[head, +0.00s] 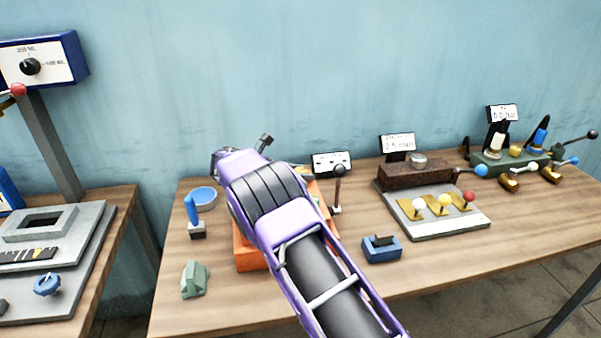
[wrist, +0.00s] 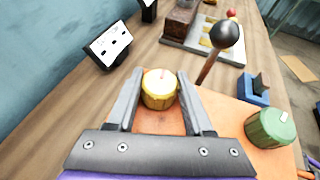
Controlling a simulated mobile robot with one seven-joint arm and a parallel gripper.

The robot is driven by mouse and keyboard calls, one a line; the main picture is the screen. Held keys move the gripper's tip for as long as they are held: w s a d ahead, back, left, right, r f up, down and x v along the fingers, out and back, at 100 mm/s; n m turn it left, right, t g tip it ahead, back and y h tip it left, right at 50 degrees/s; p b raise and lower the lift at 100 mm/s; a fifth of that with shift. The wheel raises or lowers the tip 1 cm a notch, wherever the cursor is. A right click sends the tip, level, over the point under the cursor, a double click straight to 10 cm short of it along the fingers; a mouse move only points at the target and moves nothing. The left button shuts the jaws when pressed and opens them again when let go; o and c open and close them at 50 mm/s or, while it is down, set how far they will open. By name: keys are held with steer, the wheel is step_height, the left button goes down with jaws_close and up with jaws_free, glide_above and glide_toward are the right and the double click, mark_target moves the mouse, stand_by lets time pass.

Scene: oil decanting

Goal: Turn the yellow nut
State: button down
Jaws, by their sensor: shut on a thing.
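In the wrist view the yellow nut (wrist: 158,92), a ribbed round piece with a pale top and a small reddish pin or mark, stands above an orange surface (wrist: 222,112). My gripper (wrist: 159,84) has one grey finger on each side of the nut and is shut on it. In the head view my purple arm covers the nut and the fingers. Part of the orange box (head: 246,256) shows beside the arm there.
A green ribbed nut (wrist: 270,128) sits right of my gripper. A black-knobbed lever (wrist: 226,36) rises close beyond the right finger. A blue block (head: 381,249) and a white sign (head: 331,162) stand nearby. The table's front right (head: 450,262) is clear.

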steer(key=shift+r, duration=0.1)
steer(key=shift+c, duration=1.5)
jaws_free()
steer(key=v, duration=1.7)
steer(key=shift+s+a, duration=0.1)
steer(key=shift+s, duration=0.1)
